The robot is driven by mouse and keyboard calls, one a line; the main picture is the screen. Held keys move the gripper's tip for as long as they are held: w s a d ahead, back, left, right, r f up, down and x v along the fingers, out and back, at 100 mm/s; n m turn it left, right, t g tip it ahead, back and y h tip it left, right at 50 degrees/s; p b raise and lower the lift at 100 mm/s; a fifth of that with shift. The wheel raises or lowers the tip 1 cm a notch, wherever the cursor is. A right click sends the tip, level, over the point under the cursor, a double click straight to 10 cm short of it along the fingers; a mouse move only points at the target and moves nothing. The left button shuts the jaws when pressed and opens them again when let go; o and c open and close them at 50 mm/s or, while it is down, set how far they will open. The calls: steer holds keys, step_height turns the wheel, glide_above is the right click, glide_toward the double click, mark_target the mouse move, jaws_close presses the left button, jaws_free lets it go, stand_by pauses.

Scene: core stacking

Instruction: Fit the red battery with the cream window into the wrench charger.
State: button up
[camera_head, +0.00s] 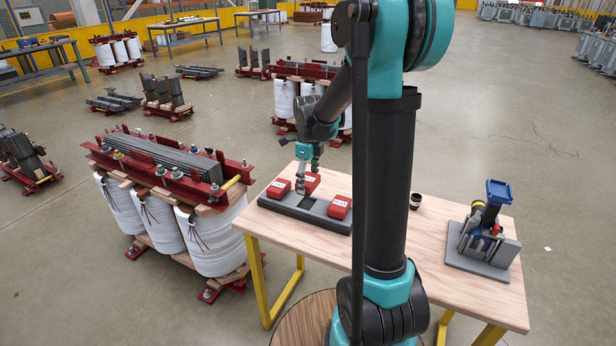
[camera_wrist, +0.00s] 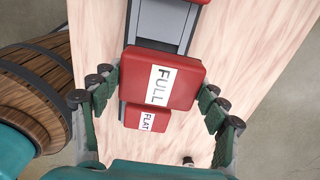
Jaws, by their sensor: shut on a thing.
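My gripper (camera_head: 302,184) is over the dark charger tray (camera_head: 325,222) on the table. In the wrist view my gripper (camera_wrist: 158,98) has its green fingers on either side of a red battery (camera_wrist: 182,78) with a pale window reading FULL. This battery looks nearer the camera than a second red battery (camera_wrist: 132,117) reading FLAT, whose edge it overlaps. Whether it is clear of the tray I cannot tell. In the head view red batteries show at the tray's left end (camera_head: 278,189) and right end (camera_head: 340,208), with another red block (camera_head: 313,181) beside my gripper.
A blue-handled tool (camera_head: 492,205) stands in a grey fixture (camera_head: 480,262) at the table's right end. A small dark cup (camera_head: 416,201) stands mid-table. The wooden table top (camera_head: 440,230) is mostly bare between tray and fixture. A large transformer (camera_head: 170,190) stands left of the table.

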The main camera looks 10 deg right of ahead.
mark_target(308, 179)
steer(key=shift+f, duration=1.9)
steer(key=shift+f, duration=1.05)
steer(key=o, duration=1.5)
steer(key=shift+o, duration=0.2)
step_height(308, 179, up, 12)
